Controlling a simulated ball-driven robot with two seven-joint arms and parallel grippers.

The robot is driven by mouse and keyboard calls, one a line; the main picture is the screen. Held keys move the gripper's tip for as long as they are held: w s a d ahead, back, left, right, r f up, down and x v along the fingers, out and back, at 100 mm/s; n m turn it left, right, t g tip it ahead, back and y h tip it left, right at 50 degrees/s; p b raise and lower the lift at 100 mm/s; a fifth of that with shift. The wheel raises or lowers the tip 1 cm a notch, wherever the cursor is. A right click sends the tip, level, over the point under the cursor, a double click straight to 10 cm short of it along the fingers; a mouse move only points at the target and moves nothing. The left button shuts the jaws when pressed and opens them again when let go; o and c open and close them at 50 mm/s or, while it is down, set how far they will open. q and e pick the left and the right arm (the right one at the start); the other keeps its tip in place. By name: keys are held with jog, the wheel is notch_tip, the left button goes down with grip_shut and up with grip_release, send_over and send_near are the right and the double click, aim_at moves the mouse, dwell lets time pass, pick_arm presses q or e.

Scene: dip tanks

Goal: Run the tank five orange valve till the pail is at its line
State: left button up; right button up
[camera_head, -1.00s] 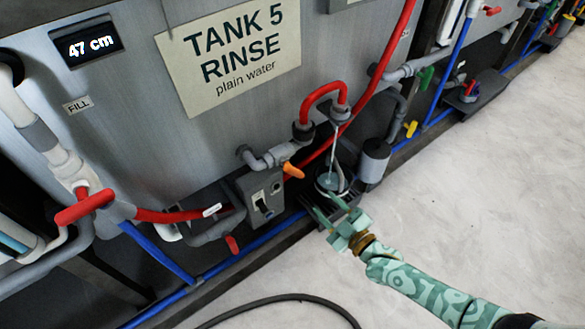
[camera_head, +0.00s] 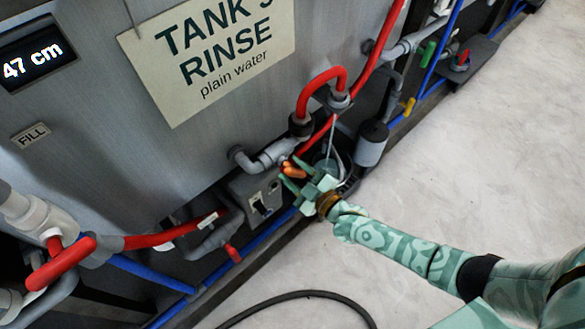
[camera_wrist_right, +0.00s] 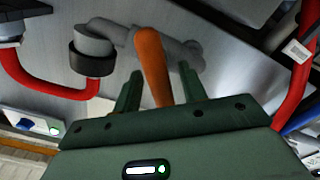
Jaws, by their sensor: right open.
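The orange valve handle (camera_head: 291,170) sits on a grey pipe under the tank five sign (camera_head: 215,50). In the right wrist view the orange handle (camera_wrist_right: 153,62) lies between the two fingers of my right gripper (camera_wrist_right: 158,88), which are apart. In the head view my right gripper (camera_head: 293,178) is open at the handle; I cannot tell whether a finger touches it. The pail (camera_head: 328,172) stands behind the gripper, partly hidden, under the red looped hose (camera_head: 318,88). Its line and water level cannot be made out. My left gripper is not in view.
The display (camera_head: 32,57) reads 47 cm. A grey switch box (camera_head: 258,198) is just left of the gripper. A red fill handle (camera_head: 60,264) is at the lower left. A dark hose (camera_head: 300,294) lies on the open pale floor (camera_head: 450,160).

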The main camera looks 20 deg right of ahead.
grip_shut()
jog(key=shift+m, duration=0.3)
jog(key=m, duration=0.3)
jog(key=shift+d+p, duration=0.1)
jog(key=shift+p, duration=0.2)
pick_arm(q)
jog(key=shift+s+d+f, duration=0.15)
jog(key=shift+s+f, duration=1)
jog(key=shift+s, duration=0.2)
pick_arm(e)
jog(key=shift+d+m, duration=0.1)
jog(key=shift+m, duration=1.6)
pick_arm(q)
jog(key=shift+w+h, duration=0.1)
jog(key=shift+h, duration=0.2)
pick_arm(e)
grip_release()
